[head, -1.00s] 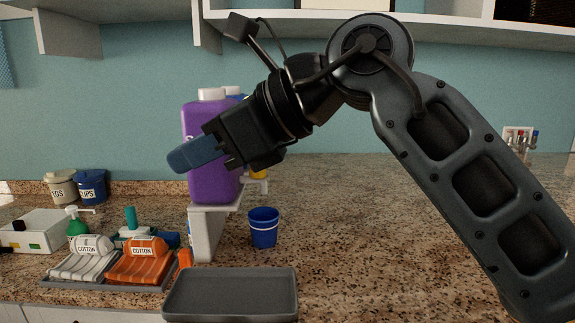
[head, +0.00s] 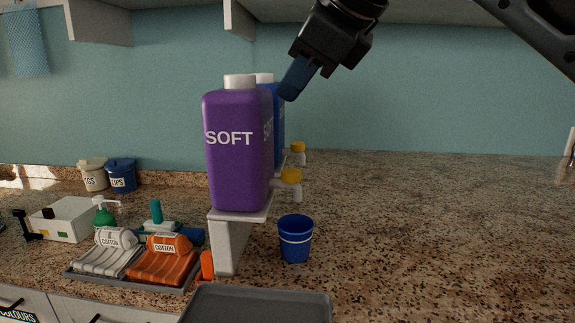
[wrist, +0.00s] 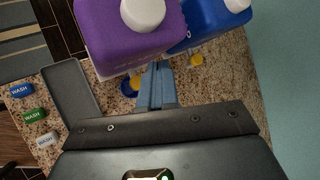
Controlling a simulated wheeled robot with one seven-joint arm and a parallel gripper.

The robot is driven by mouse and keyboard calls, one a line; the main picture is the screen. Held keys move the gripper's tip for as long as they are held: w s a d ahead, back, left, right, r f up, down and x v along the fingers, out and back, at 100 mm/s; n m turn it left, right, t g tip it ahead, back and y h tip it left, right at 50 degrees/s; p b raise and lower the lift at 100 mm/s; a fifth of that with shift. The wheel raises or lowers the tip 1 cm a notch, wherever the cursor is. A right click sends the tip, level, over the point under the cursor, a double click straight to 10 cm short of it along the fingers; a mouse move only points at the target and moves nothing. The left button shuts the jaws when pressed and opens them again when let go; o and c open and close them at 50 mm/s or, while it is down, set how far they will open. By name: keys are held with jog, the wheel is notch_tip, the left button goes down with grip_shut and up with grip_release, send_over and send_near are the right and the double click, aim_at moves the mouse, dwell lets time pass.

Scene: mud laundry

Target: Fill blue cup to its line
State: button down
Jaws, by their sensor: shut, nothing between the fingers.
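The blue cup (head: 295,240) with a pale line around it stands upright on the granite counter; its inside is not visible. It also shows partly hidden in the wrist view (wrist: 129,88). A purple SOFT jug (head: 236,160) with a white cap stands on a white raised stand (head: 229,243), left of the cup. A blue jug (head: 278,125) stands behind it. Yellow-capped spouts (head: 291,178) stick out to the right of the jugs, above and behind the cup. My gripper (head: 290,88) is shut and empty, high above the counter, by the top of the blue jug.
A grey tray (head: 258,305) lies in front of the stand. Another tray with striped and orange cotton towels (head: 163,260) lies to the left, near a green pump bottle (head: 104,215) and a white box (head: 66,218). The counter right of the cup is clear.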

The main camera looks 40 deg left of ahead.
aim_at(294, 174)
jog(key=shift+w+a+r, duration=0.1)
jog(key=shift+w, duration=0.15)
jog(key=shift+f+b, duration=2.7)
jog(key=shift+f, duration=1.7)
jog(key=shift+f+b, duration=0.45)
jog(key=shift+b, duration=0.05)
jog(key=shift+f+b, duration=0.4)
jog(key=shift+f, duration=0.1)
dwell(2.3)
